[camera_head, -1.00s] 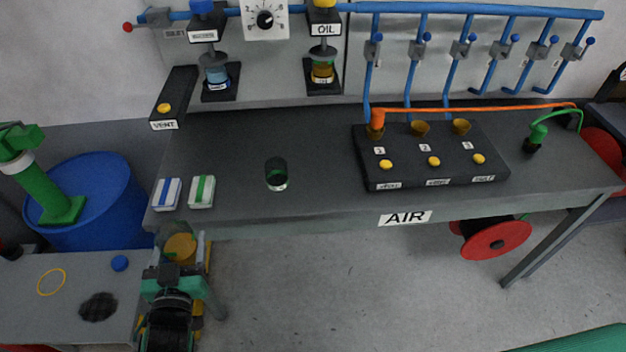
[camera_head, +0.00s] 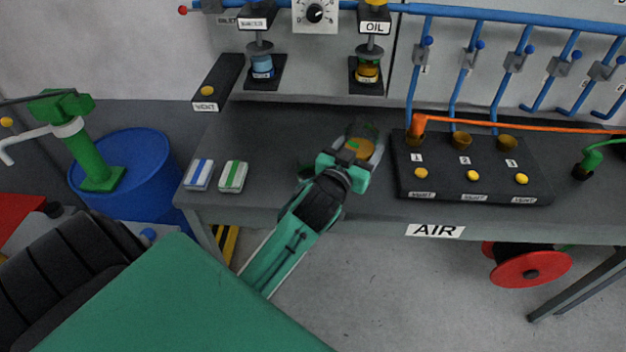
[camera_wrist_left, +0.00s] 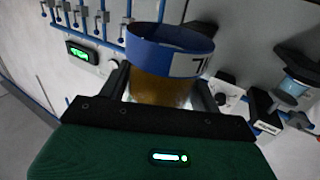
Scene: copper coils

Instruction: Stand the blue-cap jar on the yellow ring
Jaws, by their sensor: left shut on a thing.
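My left gripper (camera_head: 352,158) is shut on a jar with amber contents and a blue cap. In the left wrist view the amber body (camera_wrist_left: 160,90) sits between the fingers and the blue cap (camera_wrist_left: 170,45), with a white number label, stands out beyond them. In the head view the jar's amber end (camera_head: 365,146) faces me over the bench and the cap is hidden. I cannot tell whether the jar touches the bench. The yellow ring is not visible; my arm covers the part of the low table where it lay. My right gripper is not in view.
The dark bench (camera_head: 265,135) carries a blue-striped block (camera_head: 199,174), a green-striped block (camera_head: 233,176) and a black block with yellow buttons (camera_head: 470,190). A small dark item (camera_head: 306,170) is partly hidden beside my gripper. A blue drum (camera_head: 135,165) stands left.

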